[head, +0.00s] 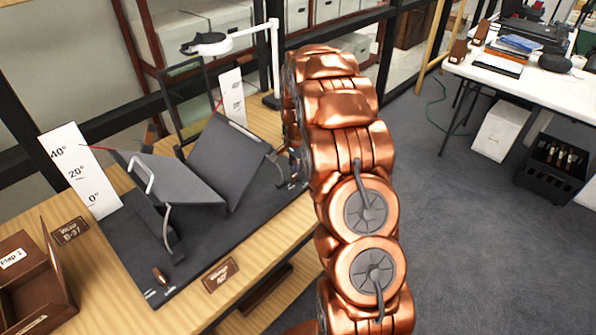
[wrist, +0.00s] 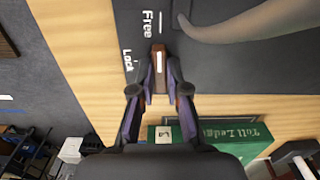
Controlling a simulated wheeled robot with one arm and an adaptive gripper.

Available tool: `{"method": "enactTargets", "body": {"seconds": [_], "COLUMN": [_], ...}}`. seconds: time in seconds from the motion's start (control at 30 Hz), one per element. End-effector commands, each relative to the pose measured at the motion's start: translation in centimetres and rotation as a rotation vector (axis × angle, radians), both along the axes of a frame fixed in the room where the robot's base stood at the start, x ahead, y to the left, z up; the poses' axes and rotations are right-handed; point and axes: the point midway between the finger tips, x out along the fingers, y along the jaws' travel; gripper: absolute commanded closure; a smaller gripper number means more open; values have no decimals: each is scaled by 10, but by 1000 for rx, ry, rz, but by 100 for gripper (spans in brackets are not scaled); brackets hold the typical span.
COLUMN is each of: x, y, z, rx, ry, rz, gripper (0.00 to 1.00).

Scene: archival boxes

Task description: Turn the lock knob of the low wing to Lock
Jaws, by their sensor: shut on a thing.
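A dark book cradle (head: 185,240) stands on the wooden table with two grey wings, a left one (head: 170,183) and a right one (head: 228,160), both tilted. A brown lock knob (wrist: 158,60) with a white line sits on the dark base in the wrist view. The line runs up and down the picture. "Free" is printed above left of the knob and "Lock" to its left. My gripper (wrist: 160,88) is shut on this knob, one finger on each side. In the head view my arm mostly hides the gripper and this knob. Another brown knob (head: 160,275) shows at the cradle's front left corner.
A curved grey strut (wrist: 250,20) rises close to the gripper. A green book (wrist: 235,133) lies near the fingers. Angle boards (head: 80,170) stand behind the wings. A brown box (head: 35,280) is at the table's left; open floor lies to the right.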

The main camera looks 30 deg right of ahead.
Motion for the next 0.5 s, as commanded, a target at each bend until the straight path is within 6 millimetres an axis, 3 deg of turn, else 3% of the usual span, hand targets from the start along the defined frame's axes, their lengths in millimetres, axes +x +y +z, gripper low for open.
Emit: {"method": "enactTargets", "body": {"seconds": [0.5], "x": [2], "y": [1], "z": [-4], "rx": [-1], "ry": [-6], "rz": [408], "gripper": [100]}}
